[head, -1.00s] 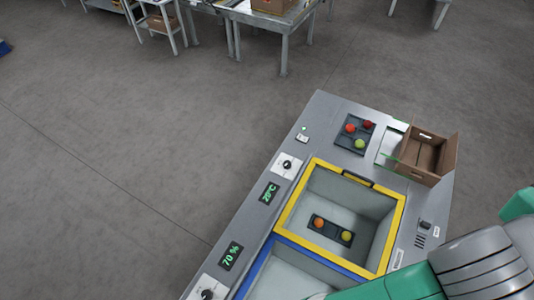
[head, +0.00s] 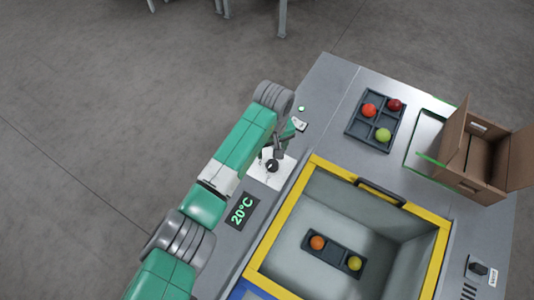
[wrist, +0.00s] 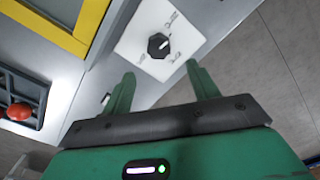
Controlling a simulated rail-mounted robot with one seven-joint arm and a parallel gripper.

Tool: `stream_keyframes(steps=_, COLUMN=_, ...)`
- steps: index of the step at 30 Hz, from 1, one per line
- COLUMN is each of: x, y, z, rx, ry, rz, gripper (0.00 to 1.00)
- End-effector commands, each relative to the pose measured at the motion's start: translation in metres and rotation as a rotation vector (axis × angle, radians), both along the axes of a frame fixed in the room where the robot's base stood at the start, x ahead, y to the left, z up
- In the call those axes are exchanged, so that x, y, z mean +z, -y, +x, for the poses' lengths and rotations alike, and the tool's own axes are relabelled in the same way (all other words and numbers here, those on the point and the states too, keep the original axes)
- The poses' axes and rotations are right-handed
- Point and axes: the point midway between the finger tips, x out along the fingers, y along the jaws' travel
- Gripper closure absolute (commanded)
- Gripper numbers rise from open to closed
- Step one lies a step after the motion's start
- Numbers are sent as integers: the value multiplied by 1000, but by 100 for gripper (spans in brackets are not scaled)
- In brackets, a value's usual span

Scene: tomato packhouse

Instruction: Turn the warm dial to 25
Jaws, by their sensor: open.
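The warm dial (head: 271,165) is a black knob on a white plate (head: 262,179), beside the yellow-rimmed bin. In the wrist view the dial (wrist: 159,45) sits beyond and between my fingertips, with a white pointer mark; the plate's printing is too small to read. The display (head: 242,210) near the dial reads 20°C in green. My gripper (head: 279,146) is above the dial's far side in the head view. In the wrist view my gripper (wrist: 159,72) has its green fingers apart, with nothing between them. They look clear of the dial.
The yellow-rimmed bin (head: 440,246) holds a small tray with two tomatoes. A dark tray (head: 369,133) with several tomatoes and an open cardboard box (head: 480,155) are on the right. A small switch (head: 299,125) with a green light sits near the dial.

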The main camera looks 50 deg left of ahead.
Motion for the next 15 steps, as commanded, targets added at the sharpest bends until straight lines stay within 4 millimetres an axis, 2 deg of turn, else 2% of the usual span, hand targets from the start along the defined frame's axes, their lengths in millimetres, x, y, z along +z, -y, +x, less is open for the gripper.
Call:
stream_keyframes(steps=2, x=-5, y=0, z=0, rx=-2, ry=0, rz=0, gripper=40)
stream_keyframes(steps=9, x=-52, y=0, z=0, rx=-4, ry=2, rz=1, gripper=40)
stream_keyframes(steps=15, x=-74, y=0, z=1, rx=-4, ry=4, rz=2, gripper=40)
